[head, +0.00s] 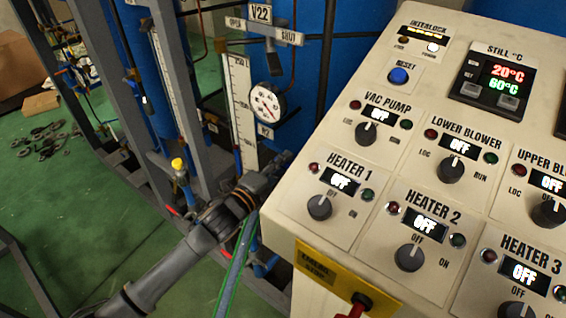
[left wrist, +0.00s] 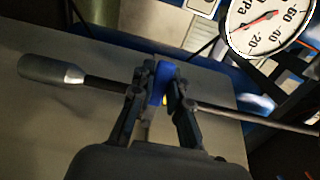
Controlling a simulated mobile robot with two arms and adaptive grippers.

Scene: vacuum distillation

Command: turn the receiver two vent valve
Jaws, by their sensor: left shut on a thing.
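My left gripper (head: 283,162) reaches in from the lower left in the head view, in front of the receiver frame and beside the console's left edge. In the left wrist view my left gripper (left wrist: 164,88) is shut on a blue piece (left wrist: 161,80), which looks like a valve handle. A thin rod runs out to the right behind the fingers. In the head view this blue piece is hidden, and I cannot tell which valve it belongs to. A tag R2 (head: 265,131) sits below a round gauge (head: 265,103). My right gripper is out of view.
The cream control console (head: 318,239) fills the right side, close to my left gripper. A V22 tag (head: 260,13) hangs above a lever marked OPEN and SHUT. A grey-ended rod (left wrist: 50,70) lies left of the fingers. Green floor (head: 80,225) is open at the left.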

